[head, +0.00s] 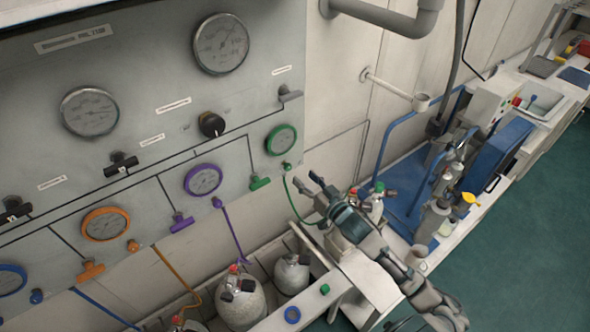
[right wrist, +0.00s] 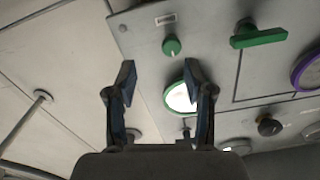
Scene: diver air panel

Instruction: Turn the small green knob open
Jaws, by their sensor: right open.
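The small green knob (head: 287,167) sits low on the grey panel's right side, below the green-rimmed gauge (head: 281,140). In the right wrist view the small green knob (right wrist: 172,46) shows whole, beyond the fingertips and between their lines. A green T-handle (head: 260,183) is left of the knob in the head view; it also shows in the right wrist view (right wrist: 258,37). My right gripper (head: 306,183) is open and empty, just right of and below the knob, apart from it. Its two fingers (right wrist: 158,75) are spread in the right wrist view. My left gripper is not in view.
A green hose (head: 295,207) hangs from near the knob, close to my right gripper. Purple (head: 181,222) and orange (head: 91,269) handles line the panel to the left. White cylinders (head: 242,300) stand below. The wall right of the panel is mostly bare.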

